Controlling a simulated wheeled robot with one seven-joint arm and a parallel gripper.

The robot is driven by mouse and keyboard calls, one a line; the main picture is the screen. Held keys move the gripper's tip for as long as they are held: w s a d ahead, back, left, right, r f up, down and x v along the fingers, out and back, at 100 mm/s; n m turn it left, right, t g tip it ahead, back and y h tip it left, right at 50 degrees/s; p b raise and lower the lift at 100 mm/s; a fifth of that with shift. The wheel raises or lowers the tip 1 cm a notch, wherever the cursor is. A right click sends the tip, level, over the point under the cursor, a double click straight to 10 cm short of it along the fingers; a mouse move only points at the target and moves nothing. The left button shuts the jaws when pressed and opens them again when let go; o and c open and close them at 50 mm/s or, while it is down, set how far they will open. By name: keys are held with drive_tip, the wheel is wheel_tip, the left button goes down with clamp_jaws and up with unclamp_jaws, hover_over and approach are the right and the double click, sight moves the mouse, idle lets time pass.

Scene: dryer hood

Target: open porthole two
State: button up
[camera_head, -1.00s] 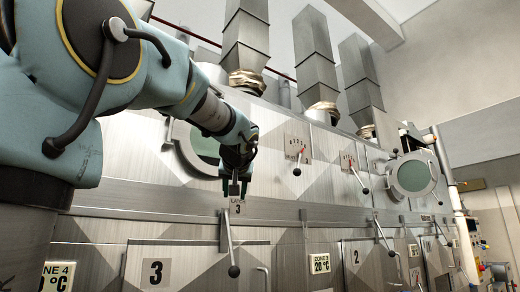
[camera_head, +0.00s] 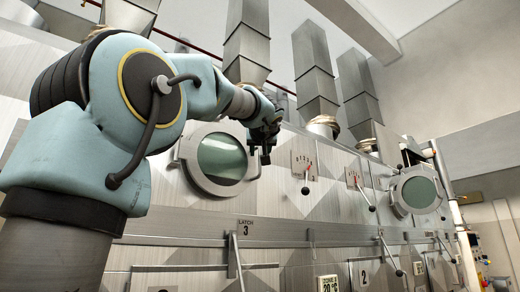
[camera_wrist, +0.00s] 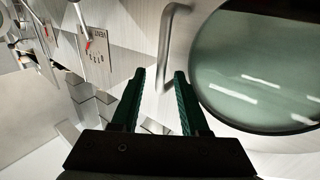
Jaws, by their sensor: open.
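A round porthole (camera_head: 218,160) with a metal rim and green-grey glass is on the hood wall, and looks closed. Its number does not show. It fills the right of the wrist view (camera_wrist: 265,65), with a bent metal bar handle (camera_wrist: 166,50) at its left. My gripper (camera_head: 264,157) is at this porthole's right edge in the head view. In the wrist view my dark green fingers (camera_wrist: 159,76) are apart, with the handle's lower end showing between them. I cannot tell whether they touch it. A second porthole (camera_head: 417,192) is farther right, also apparently closed.
Dial levers (camera_head: 305,188) stick out of the wall between the portholes. Below runs a rail with a latch 3 lever (camera_head: 235,262) and another latch lever (camera_head: 388,252). Metal ducts (camera_head: 315,75) rise above the hood.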

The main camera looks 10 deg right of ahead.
drive_tip(key=shift+w+d, duration=0.15)
drive_tip(key=shift+w, duration=0.85)
clamp_jaws()
idle(0.8)
